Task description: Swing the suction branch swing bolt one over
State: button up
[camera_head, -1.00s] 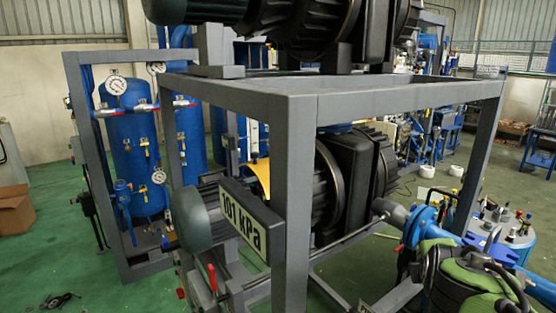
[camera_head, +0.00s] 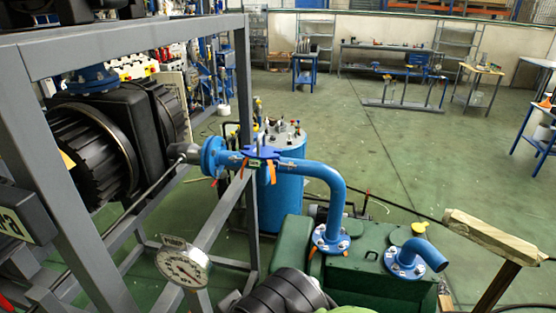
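The blue suction branch pipe (camera_head: 326,172) runs from a round flange (camera_head: 213,157) beside the grey frame, bends down and ends at a bolted flange (camera_head: 331,238) on a green machine. A dark blue clamp-like fitting (camera_head: 262,152) with an upright handle and orange tags sits on the horizontal run. The swing bolts are too small to tell apart, and I cannot tell which is swing bolt one or how it lies. My gripper is not in view.
A grey steel frame (camera_head: 139,33) with a black ribbed pump (camera_head: 95,150) fills the left. A dial gauge (camera_head: 183,267) stands low in front. A blue drum (camera_head: 284,190) is behind the pipe. A wooden-topped post (camera_head: 490,236) stands right. Open green floor lies behind.

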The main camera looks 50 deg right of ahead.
aim_at(283, 164)
jog(key=k+l+z, duration=0.2)
jog(key=k+z, duration=0.3)
jog(key=k+l+z, duration=0.25)
jog(key=z, duration=0.2)
jog(key=i+j+u, duration=0.25)
jog(key=i+j, duration=0.55)
jog(key=i, duration=0.1)
